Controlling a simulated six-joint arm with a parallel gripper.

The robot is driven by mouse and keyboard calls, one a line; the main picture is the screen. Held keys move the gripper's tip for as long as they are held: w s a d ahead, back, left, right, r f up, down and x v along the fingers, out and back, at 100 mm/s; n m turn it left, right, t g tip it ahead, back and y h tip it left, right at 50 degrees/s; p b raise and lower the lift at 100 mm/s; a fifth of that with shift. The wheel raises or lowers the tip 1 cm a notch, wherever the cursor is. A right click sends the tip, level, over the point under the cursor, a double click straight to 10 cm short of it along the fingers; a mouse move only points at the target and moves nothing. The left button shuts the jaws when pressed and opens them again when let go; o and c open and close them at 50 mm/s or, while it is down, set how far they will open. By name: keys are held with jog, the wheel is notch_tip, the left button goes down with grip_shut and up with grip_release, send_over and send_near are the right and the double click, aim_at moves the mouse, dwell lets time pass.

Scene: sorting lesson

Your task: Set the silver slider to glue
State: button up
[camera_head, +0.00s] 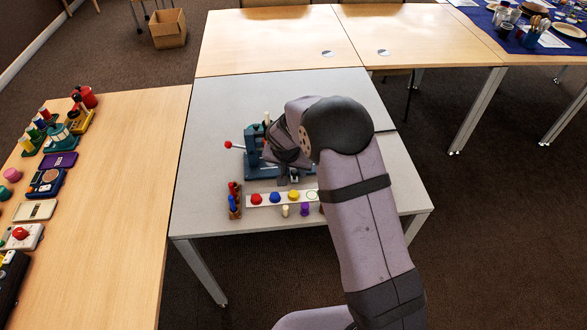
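A blue device (252,161) stands on the grey table. A lever with a red ball end (228,144) sticks out from its left, and a pale knob (267,118) stands at its back. My gripper (288,179) is over the front right part of this device, pointing down. My arm and gripper hide much of that side. I cannot make out a silver slider or a glue mark; they may be hidden or too small. I cannot tell whether my gripper's fingers are apart or touching anything.
A white strip (266,199) with coloured knobs lies in front of the device. A small brown rack (235,209) with red and blue pieces stands at its left. A purple peg (305,210) and a cream peg (285,211) stand in front.

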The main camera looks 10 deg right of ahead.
grip_shut()
jog(key=a+b, duration=0.2)
jog(key=a, duration=0.1)
jog(key=a+b, duration=0.2)
jog(key=a, duration=0.1)
jog(key=shift+a+f, duration=0.2)
jog(key=shift+a, duration=0.1)
jog(key=shift+a+r, duration=0.1)
jog(key=shift+a, duration=0.2)
jog(key=shift+r, duration=0.1)
grip_release()
jog(key=shift+a, duration=0.15)
